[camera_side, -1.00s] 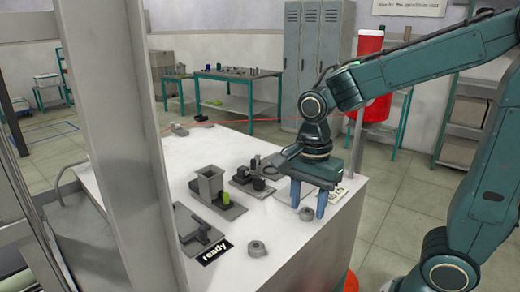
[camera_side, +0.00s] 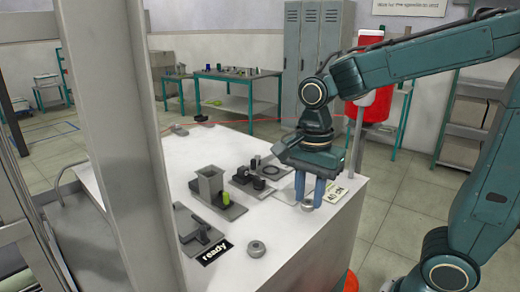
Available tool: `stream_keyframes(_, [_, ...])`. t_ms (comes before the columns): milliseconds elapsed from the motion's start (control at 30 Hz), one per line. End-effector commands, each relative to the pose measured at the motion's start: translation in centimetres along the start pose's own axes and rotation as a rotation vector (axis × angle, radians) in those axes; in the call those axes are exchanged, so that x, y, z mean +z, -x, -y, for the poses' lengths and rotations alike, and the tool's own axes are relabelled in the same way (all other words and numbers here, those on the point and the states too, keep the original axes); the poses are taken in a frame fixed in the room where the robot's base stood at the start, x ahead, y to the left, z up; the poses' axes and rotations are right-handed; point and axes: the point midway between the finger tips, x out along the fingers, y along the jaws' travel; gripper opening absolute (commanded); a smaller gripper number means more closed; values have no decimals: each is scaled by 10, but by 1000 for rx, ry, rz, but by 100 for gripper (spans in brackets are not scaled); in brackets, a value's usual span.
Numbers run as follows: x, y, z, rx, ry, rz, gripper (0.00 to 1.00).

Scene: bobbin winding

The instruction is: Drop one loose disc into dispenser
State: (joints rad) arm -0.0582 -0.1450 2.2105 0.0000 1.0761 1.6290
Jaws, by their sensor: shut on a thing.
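My gripper (camera_side: 309,196) is at the right part of the white table, pointing down. Its two blue fingers are shut on a grey loose disc (camera_side: 307,206) at their tips. Whether this disc touches the table is hard to tell. Another grey loose disc (camera_side: 256,249) lies on the table near the front, beside the "ready" label. A grey upright square hopper (camera_side: 210,184), which looks like the dispenser, stands on a base plate left of my gripper. A small green piece (camera_side: 225,198) is on that base, at the hopper's right side.
A grey fixture (camera_side: 199,232) sits front left of the hopper, with the black "ready" label (camera_side: 215,252) by it. A dark fixture with a ring (camera_side: 268,170) stands between hopper and gripper. A printed card (camera_side: 336,194) lies to the gripper's right. The front table surface is mostly clear.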

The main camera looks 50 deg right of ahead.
Motion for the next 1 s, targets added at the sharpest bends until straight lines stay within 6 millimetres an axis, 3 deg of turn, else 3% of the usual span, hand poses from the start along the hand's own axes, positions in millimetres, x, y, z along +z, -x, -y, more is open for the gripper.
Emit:
stream_keyframes(600, [0, 26, 0, -2, 0, 0, 14])
stream_keyframes(1000, [0, 28, 0, 0, 0, 0, 14])
